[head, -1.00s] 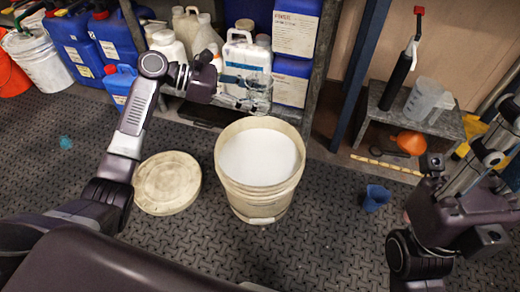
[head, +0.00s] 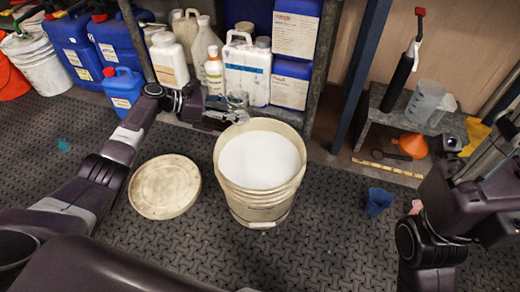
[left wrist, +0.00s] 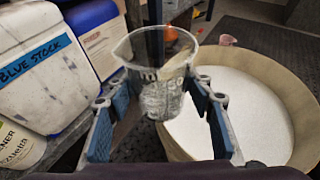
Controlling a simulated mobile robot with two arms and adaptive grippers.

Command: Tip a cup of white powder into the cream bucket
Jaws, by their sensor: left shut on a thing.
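The cream bucket (head: 262,205) stands upright on the floor, filled near the top with white powder (head: 262,160). It also shows at the right of the left wrist view (left wrist: 300,85). My left gripper (head: 226,116) is shut on a clear cup (head: 237,100) with white markings, held upright at the bucket's far left rim. In the left wrist view the cup (left wrist: 158,85) sits between the two blue-padded fingers. I cannot tell clearly how much powder is in it.
A round cream lid (head: 165,186) lies left of the bucket. A blue cup (head: 377,201) stands on the floor to the right. Jugs and bottles (head: 247,68) crowd the shelf behind. A low stand (head: 452,124) is at the right. Floor in front is clear.

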